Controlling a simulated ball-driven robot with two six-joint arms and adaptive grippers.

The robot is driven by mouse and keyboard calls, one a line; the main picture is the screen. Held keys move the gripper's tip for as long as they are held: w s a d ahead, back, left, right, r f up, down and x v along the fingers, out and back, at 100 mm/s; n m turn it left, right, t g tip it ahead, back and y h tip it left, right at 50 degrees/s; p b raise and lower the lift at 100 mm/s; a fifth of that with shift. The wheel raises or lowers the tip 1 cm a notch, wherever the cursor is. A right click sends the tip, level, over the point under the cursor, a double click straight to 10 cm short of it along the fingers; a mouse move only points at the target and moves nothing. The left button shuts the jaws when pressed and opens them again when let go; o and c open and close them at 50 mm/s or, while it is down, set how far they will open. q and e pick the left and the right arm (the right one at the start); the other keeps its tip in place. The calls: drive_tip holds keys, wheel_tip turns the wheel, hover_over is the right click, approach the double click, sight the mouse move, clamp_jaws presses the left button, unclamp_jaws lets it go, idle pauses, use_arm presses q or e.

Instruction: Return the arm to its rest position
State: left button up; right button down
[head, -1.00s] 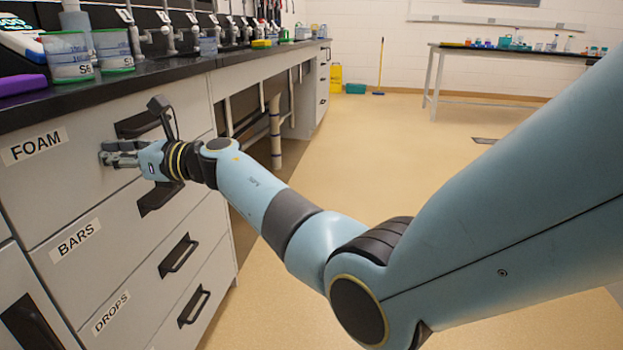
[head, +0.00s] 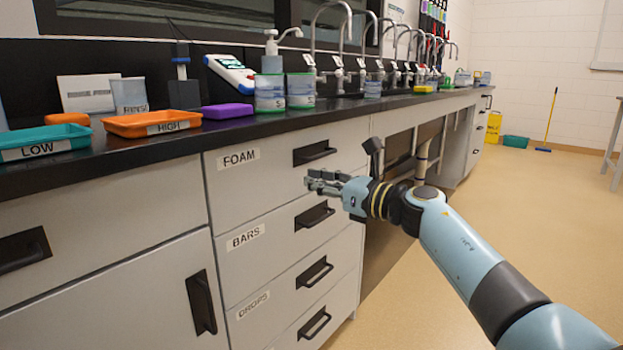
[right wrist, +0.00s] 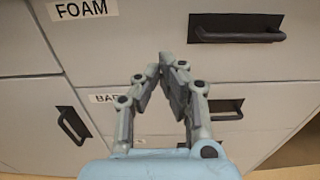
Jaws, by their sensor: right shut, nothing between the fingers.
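My right arm (head: 455,245) reaches in from the lower right in the head view. Its gripper (head: 312,182) is in front of the drawer stack, between the FOAM and BARS drawer handles. In the right wrist view the gripper's fingertips (right wrist: 168,62) meet with nothing between them. The gripper looks apart from the drawer fronts and holds no handle. The FOAM drawer (head: 250,190) and the BARS drawer (head: 262,262) are closed. My left gripper is not in view.
The dark counter (head: 210,137) runs along above the drawers. Open floor (head: 540,215) lies to the right.

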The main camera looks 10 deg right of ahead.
drive_tip(key=s+d+f+m+g+h+p, duration=0.1)
drive_tip(key=s+d+f+m+h+p, duration=0.25)
drive_tip(key=s+f+m, duration=0.55)
drive_tip(key=s+d+f+m+g+h+p, duration=0.15)
drive_tip(key=s+d+f+m, duration=0.3)
drive_tip(key=s+f, duration=0.75)
drive_tip(key=s+d+f+m+h+p, duration=0.3)
drive_tip(key=s+d+f+m+p, duration=0.1)
drive_tip(key=s+f+m, duration=0.55)
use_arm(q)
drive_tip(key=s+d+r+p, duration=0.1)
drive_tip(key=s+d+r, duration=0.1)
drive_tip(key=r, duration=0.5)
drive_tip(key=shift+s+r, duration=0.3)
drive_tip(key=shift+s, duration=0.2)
use_arm(e)
drive_tip(key=s+d+f+m+g+h, duration=0.1)
drive_tip(key=s+f+m+g, duration=0.2)
drive_tip(key=s, duration=1)
drive_tip(key=s+d+f+m+g+h, duration=0.2)
drive_tip(key=s+f+m+g, duration=0.2)
drive_tip(key=s+f+m, duration=0.3)
drive_tip(key=s+d+f+m+g+h, duration=0.1)
drive_tip(key=s+f+m+g, duration=0.3)
drive_tip(key=s+m, duration=0.6)
drive_tip(key=s+d, duration=0.1)
drive_tip(key=s, duration=0.8)
drive_tip(key=shift+s+d+f+m+h, duration=0.2)
drive_tip(key=shift+f+m+h, duration=0.1)
drive_tip(key=shift+f+m, duration=0.1)
